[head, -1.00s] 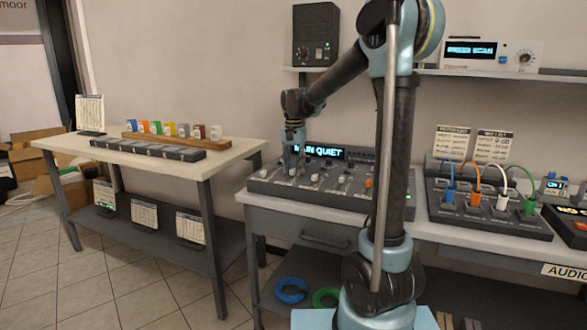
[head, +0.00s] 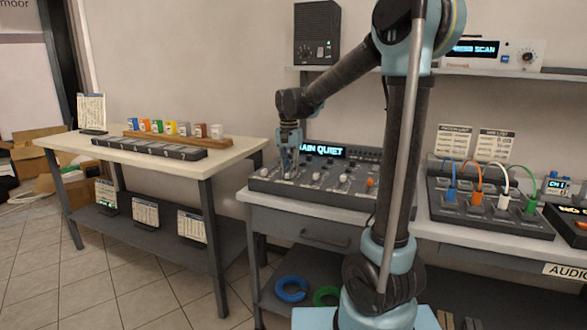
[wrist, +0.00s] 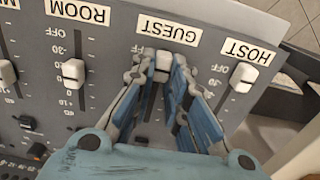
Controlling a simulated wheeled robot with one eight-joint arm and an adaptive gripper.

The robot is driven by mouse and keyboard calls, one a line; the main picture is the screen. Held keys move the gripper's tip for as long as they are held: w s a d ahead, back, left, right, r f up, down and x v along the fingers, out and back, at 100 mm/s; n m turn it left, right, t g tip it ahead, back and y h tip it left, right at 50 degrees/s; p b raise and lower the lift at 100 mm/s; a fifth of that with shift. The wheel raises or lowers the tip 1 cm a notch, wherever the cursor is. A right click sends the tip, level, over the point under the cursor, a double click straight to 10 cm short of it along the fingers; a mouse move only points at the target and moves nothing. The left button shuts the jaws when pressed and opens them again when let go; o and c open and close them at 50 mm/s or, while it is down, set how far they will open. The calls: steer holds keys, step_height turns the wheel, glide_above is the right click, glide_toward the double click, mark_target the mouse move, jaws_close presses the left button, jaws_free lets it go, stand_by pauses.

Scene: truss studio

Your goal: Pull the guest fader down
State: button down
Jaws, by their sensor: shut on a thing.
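The guest fader's white cap (wrist: 163,60) sits in the wrist view under the upside-down GUEST label. My gripper (wrist: 162,72) is shut on this cap, with a blue finger on each side. The cap is close to the label and the OFF end of its slot, nearer to it than the caps of the room fader (wrist: 72,72) and host fader (wrist: 243,77). In the head view my gripper (head: 289,174) points down at the left front part of the mixer console (head: 262,184); the guest cap cannot be made out there.
A lit display (head: 322,150) behind the faders reads what looks like "MAIN QUIET". A patch panel (head: 490,218) with coloured cables stands right of my arm. A shelf (head: 480,72) hangs above. A separate table (head: 85,147) stands at the left.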

steer(key=shift+s+a, duration=0.25)
steer(key=shift+s, duration=0.4)
steer(key=c, duration=1.6)
jaws_free()
steer(key=shift+o, duration=0.2)
step_height(320, 180, up, 12)
steer(key=shift+d, duration=0.15)
